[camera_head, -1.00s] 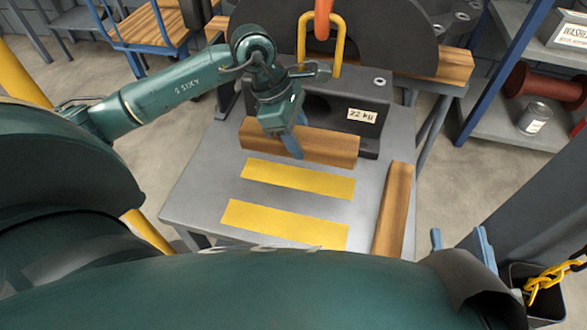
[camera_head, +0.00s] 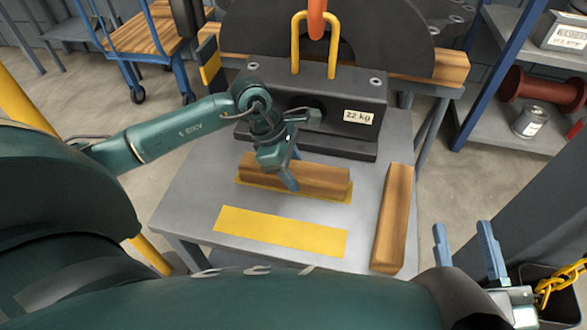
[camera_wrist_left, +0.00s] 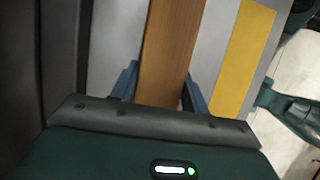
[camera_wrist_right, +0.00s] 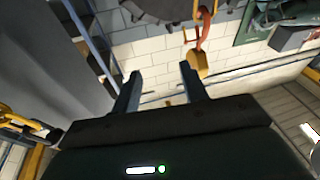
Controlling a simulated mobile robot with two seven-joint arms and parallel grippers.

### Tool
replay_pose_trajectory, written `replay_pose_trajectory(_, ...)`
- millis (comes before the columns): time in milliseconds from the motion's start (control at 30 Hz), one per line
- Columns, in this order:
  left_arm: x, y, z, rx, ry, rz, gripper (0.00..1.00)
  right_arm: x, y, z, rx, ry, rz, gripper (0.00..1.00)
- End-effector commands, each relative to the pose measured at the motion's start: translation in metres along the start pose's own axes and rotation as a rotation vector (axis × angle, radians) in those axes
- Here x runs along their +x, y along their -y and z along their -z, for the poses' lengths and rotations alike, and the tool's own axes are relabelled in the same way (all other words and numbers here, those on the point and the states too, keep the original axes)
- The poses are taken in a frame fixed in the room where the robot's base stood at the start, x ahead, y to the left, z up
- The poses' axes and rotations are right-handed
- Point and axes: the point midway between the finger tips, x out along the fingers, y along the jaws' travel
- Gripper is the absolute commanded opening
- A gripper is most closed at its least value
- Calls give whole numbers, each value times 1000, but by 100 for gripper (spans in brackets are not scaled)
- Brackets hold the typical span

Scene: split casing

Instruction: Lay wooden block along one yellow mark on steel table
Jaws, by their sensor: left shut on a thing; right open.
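A wooden block (camera_head: 315,181) lies along the far yellow mark (camera_head: 335,198) on the steel table (camera_head: 190,200); the mark's edge shows around it. My left gripper (camera_head: 289,180) is shut on this block, and in the left wrist view the block (camera_wrist_left: 168,50) runs between the two fingers. The block looks low at the table; I cannot tell whether it touches. The near yellow mark (camera_head: 280,230) is bare. A second wooden block (camera_head: 393,220) lies on the table's right side. My right gripper (camera_head: 468,252) is open and empty, off the table's front right.
A dark casing (camera_head: 310,110) with a 22 kg label and a yellow lifting loop (camera_head: 318,40) stands behind the block. A bin with yellow chain (camera_head: 560,285) is at the lower right. A shelf with a red spool (camera_head: 545,90) stands at the right.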

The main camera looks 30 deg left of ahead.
Motion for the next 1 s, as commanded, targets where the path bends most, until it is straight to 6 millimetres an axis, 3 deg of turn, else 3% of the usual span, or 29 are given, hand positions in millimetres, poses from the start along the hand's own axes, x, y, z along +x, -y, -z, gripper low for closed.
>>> replay_pose_trajectory(33, 3, 0, 1, 0, 1, -1, 12, -1, 0, -4, 4, 2, 0, 44)
replay_pose_trajectory(67, 2, 0, 1, 0, 0, 0, 48, 0, 0, -2, 5, 3, 1, 44)
replay_pose_trajectory(300, 1, 0, 1, 0, 0, 1, 67, -1, 0, -3, 4, 7, 0, 44)
replay_pose_trajectory(667, -8, 0, -1, 0, -1, -2, 67, -1, -1, 2, -10, 6, -1, 44)
replay_pose_trajectory(1000, -80, -1, -1, -1, -2, -4, 67, -5, -5, 1, -71, 48, -6, 44)
